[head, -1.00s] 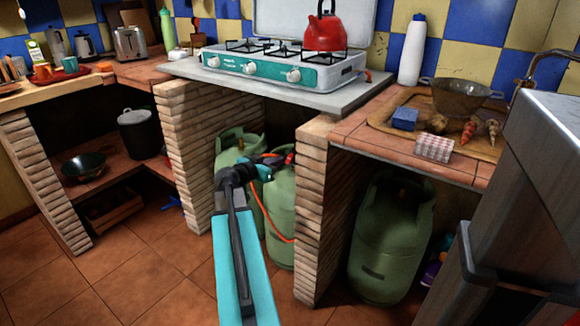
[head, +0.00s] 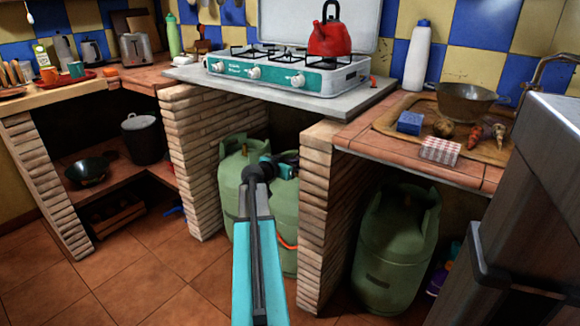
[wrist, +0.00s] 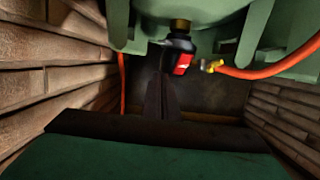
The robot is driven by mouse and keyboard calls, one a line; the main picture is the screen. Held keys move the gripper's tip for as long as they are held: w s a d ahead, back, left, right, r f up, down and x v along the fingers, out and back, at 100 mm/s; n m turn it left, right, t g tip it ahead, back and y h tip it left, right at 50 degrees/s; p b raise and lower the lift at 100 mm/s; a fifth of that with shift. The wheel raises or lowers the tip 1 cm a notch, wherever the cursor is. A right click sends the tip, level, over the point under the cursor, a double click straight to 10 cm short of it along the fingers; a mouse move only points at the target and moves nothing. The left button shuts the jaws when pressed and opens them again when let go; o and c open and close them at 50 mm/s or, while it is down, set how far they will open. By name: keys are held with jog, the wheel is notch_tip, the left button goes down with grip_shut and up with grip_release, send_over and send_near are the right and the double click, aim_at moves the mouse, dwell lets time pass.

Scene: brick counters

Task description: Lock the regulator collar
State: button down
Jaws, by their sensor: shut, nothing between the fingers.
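My gripper shows in the wrist view (wrist: 163,88) with its dark fingers together and nothing between them. They point at a black regulator (wrist: 177,46) with a red part, which sits at a brass fitting (wrist: 180,25) on a green gas cylinder (wrist: 170,8). I cannot tell whether the fingertips touch it. A brass hose end (wrist: 211,66) on an orange hose (wrist: 265,72) lies right of the regulator, apart from it in the picture. In the head view, my gripper is at the top of the front cylinder (head: 287,212) and hides the regulator there.
Brick pillars (head: 318,220) and (head: 195,165) flank the recess under the stove (head: 285,70). A separate cylinder (head: 395,245) stands right of the pillar. Brick walls (wrist: 55,85) are close on both sides in the wrist view.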

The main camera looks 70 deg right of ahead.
jog(key=shift+d+f+b, duration=0.15)
jog(key=shift+f+b, duration=0.5)
jog(key=shift+f, duration=1.4)
jog(key=shift+f, duration=0.1)
notch_tip(320, 180, down, 2)
jog(key=b, duration=0.3)
jog(key=shift+s+f, duration=0.1)
jog(key=shift+f, duration=0.1)
jog(key=shift+a, duration=0.3)
jog(key=p+v, duration=0.2)
jog(key=v, duration=1.1)
jog(key=shift+a+r+p, duration=0.2)
jog(key=shift+r+p, duration=0.2)
jog(key=shift+r, duration=0.1)
